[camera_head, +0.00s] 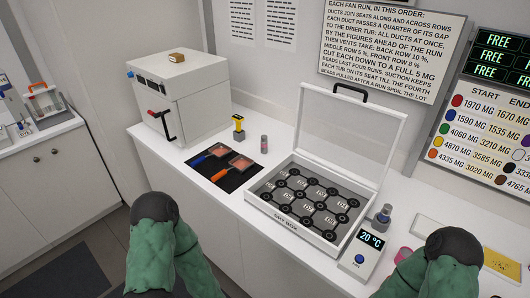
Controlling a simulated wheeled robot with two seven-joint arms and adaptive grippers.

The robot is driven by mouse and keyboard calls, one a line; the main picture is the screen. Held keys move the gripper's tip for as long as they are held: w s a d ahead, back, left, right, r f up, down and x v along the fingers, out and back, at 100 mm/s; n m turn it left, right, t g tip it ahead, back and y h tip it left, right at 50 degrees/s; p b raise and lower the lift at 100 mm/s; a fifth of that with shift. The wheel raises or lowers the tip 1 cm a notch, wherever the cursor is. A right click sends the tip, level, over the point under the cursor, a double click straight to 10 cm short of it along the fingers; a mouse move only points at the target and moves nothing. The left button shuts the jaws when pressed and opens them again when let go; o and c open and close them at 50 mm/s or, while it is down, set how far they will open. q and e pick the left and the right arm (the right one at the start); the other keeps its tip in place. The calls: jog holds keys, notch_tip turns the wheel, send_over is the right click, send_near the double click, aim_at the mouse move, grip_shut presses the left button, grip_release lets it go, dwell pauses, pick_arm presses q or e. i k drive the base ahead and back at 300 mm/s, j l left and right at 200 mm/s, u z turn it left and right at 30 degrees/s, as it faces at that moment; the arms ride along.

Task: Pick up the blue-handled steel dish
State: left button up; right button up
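The blue-handled steel dish (220,150) lies on a dark mat (232,182) on the white counter, left of the middle. Its blue handle (198,159) points to the left and toward me. The dish looks filled with something reddish. An orange-handled dish (241,161) lies beside it on the same mat, nearer to me, with similar reddish contents. My two green-sleeved arms rise from the bottom edge, at lower left and lower right. Neither gripper shows.
A white box-shaped unit (184,97) stands behind and left of the mat. A yellow-and-black item (238,129) and a small jar (264,144) stand behind it.

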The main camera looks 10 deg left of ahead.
aim_at(220, 151)
jog(key=i+j+z, duration=0.1)
jog(key=j+z, duration=1.3)
jog(key=k+j+z, duration=0.15)
jog(key=j+z, duration=0.3)
jog(key=j, duration=0.15)
